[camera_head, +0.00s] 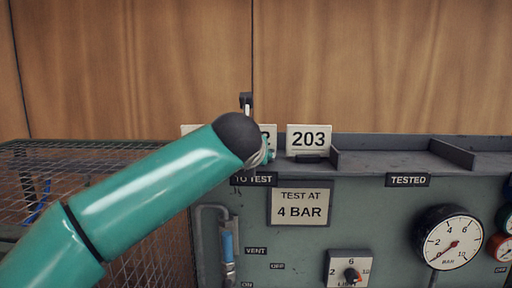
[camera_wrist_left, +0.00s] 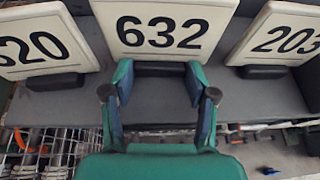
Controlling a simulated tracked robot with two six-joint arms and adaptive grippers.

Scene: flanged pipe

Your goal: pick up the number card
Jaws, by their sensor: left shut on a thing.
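Three white number cards stand in dark bases on the shelf. In the left wrist view, the 632 card (camera_wrist_left: 160,30) is in the middle, the card ending in 20 (camera_wrist_left: 45,42) at left and the 203 card (camera_wrist_left: 285,35) at right. My left gripper (camera_wrist_left: 160,72) is shut on the dark base of the 632 card, one finger at each side. In the head view, my left arm hides most of the gripper (camera_head: 264,156) and of the 632 card (camera_head: 270,132). The 203 card (camera_head: 308,138) stands clear to its right. My right gripper is not in view.
The shelf (camera_head: 385,158) has dividers and a bare section at right, above the TESTED label (camera_head: 408,180). Below are a TEST AT 4 BAR sign (camera_head: 299,205), a pressure gauge (camera_head: 450,238) and a knob (camera_head: 350,273). A wire mesh cage (camera_head: 95,155) is at left. A wooden wall is behind.

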